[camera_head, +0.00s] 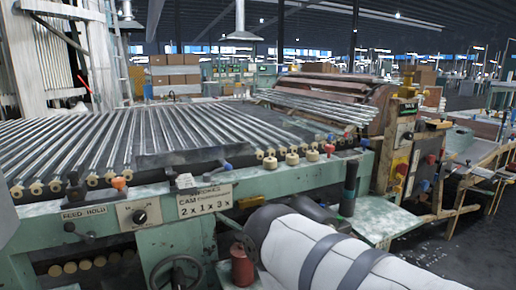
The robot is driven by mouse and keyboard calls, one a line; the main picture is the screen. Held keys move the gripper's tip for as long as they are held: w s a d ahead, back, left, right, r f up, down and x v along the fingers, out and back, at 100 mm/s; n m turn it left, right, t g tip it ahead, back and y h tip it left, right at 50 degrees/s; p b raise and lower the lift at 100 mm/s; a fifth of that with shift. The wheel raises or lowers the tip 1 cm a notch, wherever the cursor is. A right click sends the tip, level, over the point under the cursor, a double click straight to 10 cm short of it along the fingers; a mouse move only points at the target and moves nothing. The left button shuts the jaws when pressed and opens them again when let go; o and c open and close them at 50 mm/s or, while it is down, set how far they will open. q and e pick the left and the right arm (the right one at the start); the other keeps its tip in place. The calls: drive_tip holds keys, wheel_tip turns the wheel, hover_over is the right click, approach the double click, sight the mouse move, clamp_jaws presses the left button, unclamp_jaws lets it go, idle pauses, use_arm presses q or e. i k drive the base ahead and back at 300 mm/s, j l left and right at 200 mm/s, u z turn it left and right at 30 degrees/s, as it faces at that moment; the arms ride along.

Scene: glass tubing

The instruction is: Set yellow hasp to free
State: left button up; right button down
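The yellow hasp cannot be picked out for certain. A yellow plate with a red part (401,168) is on the control post at the right, and its setting is too small to read. A second yellow piece (408,76) sits on top of that post. Neither of my grippers can be made out in the head view. A white arm link with grey bands, seemingly mine, fills the lower right in front of the machine. A pale shape at the left edge may be part of my other arm.
The green machine bed (170,200) carries rows of glass tubes (75,145). A knob plate (140,215), a sign (205,200), a handwheel (180,273) and a red canister (243,265) are on or by its front. A black upright handle (349,188) stands before the post. Open floor lies right.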

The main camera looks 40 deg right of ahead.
sight(398, 189)
drive_tip(key=z, duration=2.15)
